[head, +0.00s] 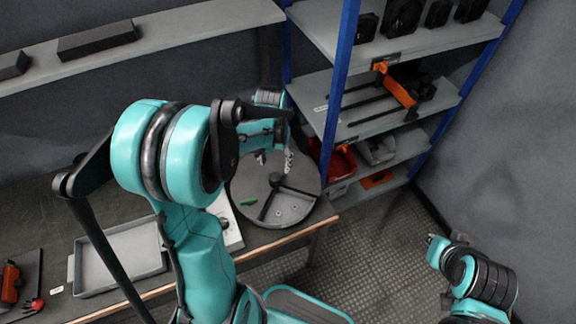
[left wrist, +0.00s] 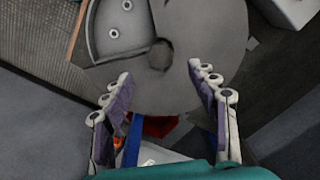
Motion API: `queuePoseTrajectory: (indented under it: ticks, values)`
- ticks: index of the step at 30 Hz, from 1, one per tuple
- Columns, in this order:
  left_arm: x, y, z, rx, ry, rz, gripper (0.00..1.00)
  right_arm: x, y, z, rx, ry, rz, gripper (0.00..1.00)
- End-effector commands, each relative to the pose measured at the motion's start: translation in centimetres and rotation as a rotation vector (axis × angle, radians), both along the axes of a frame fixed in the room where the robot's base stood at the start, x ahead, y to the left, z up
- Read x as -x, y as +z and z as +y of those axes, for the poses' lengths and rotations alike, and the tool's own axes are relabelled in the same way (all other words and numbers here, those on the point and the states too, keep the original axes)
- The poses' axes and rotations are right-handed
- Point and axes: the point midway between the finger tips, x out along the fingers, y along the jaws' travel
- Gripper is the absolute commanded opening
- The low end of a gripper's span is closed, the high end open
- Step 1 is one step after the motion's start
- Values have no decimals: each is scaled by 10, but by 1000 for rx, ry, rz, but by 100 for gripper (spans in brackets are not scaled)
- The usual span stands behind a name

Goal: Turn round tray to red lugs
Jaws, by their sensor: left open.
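The round grey tray (head: 296,171) sits on the bench's right end, partly hidden by my left arm in the head view. Dark dividers split it, with a green piece (head: 267,205) and small round lugs (head: 279,212) in its front part. In the left wrist view the tray (left wrist: 205,30) fills the top, with a dark hub (left wrist: 160,55) and two pale grey lugs in one compartment. No red lugs show. My left gripper (head: 275,159) is open over the tray's far part; its fingers (left wrist: 160,73) are spread and empty near the rim. Contact cannot be told.
A blue-post shelf (head: 400,45) stands behind the tray, with red bins (head: 340,165) low down. A shallow grey tray (head: 120,255) and orange-handled tool (head: 11,283) lie at the left of the bench. Floor is clear at right, beside my right arm.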

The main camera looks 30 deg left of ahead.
Motion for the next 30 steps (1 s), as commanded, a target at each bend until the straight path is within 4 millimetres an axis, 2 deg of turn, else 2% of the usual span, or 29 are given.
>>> queuePoseTrajectory:
  ticks: [6, 12, 23, 30]
  values:
    - [0, -40, 0, 0, 0, -1, 59, 0, -19, 0, 0, 0, 0, 0]
    - [0, -64, 0, 0, 0, -2, 59, 0, -28, 0, 0, 0, 0, 0]
    - [0, -69, 0, 0, 0, -2, 59, 0, -29, 0, 0, 0, 0, 0]
    - [0, -69, 0, 0, 0, -2, 0, 0, -29, 0, 0, 0, 0, 0]
